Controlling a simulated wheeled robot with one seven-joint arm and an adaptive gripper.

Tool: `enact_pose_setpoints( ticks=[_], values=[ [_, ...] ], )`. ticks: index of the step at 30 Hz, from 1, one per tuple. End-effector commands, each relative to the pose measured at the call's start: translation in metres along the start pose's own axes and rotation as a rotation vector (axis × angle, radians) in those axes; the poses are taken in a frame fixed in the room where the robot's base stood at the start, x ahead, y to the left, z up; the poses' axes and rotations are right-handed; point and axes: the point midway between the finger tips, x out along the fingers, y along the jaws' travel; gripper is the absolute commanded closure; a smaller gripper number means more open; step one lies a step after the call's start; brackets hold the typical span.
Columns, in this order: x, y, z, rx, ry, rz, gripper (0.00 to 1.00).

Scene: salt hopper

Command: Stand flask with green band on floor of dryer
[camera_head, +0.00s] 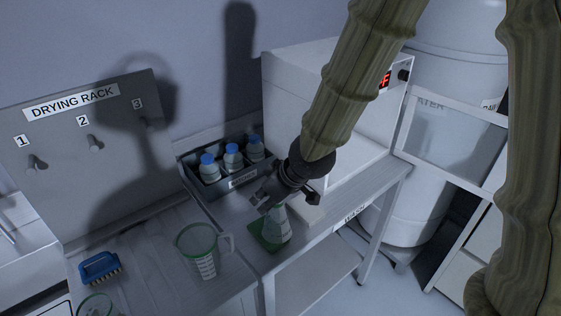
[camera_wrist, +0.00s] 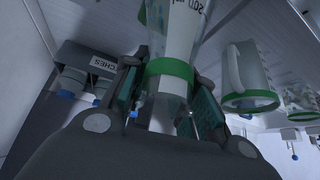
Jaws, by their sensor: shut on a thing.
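The flask with the green band (camera_head: 281,228) is clear and conical, with print on its side. My gripper (camera_head: 275,201) is shut on its neck from above. In the wrist view the green band (camera_wrist: 170,68) shows between the two fingers, and the body spreads out beyond it. The flask is upright over a green pad (camera_head: 259,243) on the bench; I cannot tell whether it touches. The dryer (camera_head: 290,85) is the white box behind, with a red display. Its framed clear door (camera_head: 455,143) stands open to the right. My arm hides much of its front, and its floor is not clearly visible.
A dark crate (camera_head: 205,186) with several blue-capped bottles stands left of the gripper. A green-rimmed measuring jug (camera_head: 203,262) and a blue brush (camera_head: 99,267) are at the front left. A drying rack (camera_head: 55,150) with pegs stands behind. A large white tank (camera_head: 420,190) is beyond the door.

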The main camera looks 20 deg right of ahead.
Motion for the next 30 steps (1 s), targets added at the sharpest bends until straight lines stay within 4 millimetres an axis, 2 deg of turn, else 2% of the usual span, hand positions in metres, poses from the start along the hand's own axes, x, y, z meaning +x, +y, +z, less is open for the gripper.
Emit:
enact_pose_setpoints(
  ticks=[21, 30],
  values=[
    [0.064, 0.066, -0.083, 0.001, 0.000, -0.001, 1.00],
    [0.079, 0.079, -0.099, 0.000, 0.001, -0.001, 1.00]
  ],
)
